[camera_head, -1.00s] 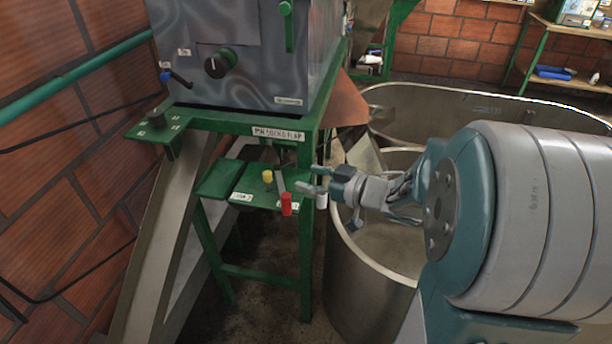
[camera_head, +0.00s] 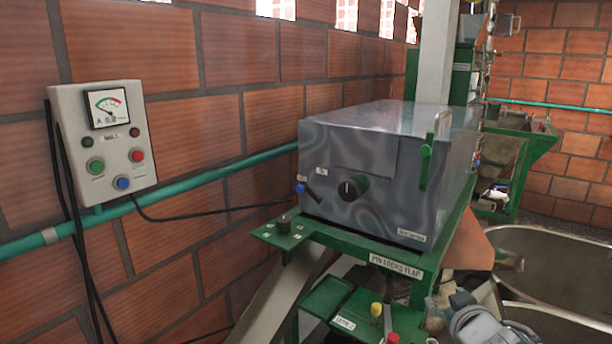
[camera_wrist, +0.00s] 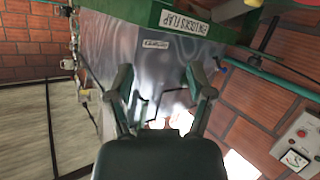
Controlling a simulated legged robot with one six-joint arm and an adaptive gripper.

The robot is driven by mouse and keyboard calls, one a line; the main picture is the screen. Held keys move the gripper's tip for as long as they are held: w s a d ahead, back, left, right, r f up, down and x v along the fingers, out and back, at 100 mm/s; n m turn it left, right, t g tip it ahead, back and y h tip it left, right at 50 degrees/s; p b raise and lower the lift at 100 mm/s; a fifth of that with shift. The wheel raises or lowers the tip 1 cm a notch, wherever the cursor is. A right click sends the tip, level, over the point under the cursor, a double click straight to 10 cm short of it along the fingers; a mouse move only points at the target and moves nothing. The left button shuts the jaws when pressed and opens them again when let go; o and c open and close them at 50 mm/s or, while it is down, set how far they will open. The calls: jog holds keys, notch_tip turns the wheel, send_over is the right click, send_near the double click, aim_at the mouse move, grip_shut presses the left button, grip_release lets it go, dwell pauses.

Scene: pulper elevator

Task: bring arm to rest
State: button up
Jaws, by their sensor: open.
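My gripper (camera_wrist: 160,92) shows in the wrist view with its two green fingers apart and nothing between them. The wrist picture is upside down, with the grey metal machine box (camera_wrist: 150,45) beyond the fingers. In the head view only part of my arm shows at the bottom right, and the gripper (camera_head: 437,312) is partly cut off there, in front of the green stand's lower shelf. The machine box (camera_head: 390,165) has a black knob (camera_head: 353,187) and a green lever (camera_head: 425,165). It sits on a green stand labelled "PIN LOCKS FLAP" (camera_head: 397,266).
A mill control panel (camera_head: 104,143) with a gauge and buttons hangs on the brick wall at left. A teal pipe (camera_head: 200,188) runs along the wall. A large metal tank (camera_head: 560,262) is at right.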

jog(key=s+a+f+m+g, duration=0.1)
jog(key=s+a+g, duration=0.3)
jog(key=s, duration=0.5)
jog(key=s+a+f+m+g, duration=0.1)
jog(key=s+a+g, duration=0.3)
jog(key=s, duration=0.6)
jog(key=shift+a+f+m+g+y, duration=0.15)
jog(key=shift+a+m+g+y, duration=0.2)
jog(key=shift+a, duration=0.8)
jog(key=shift+o, duration=0.3)
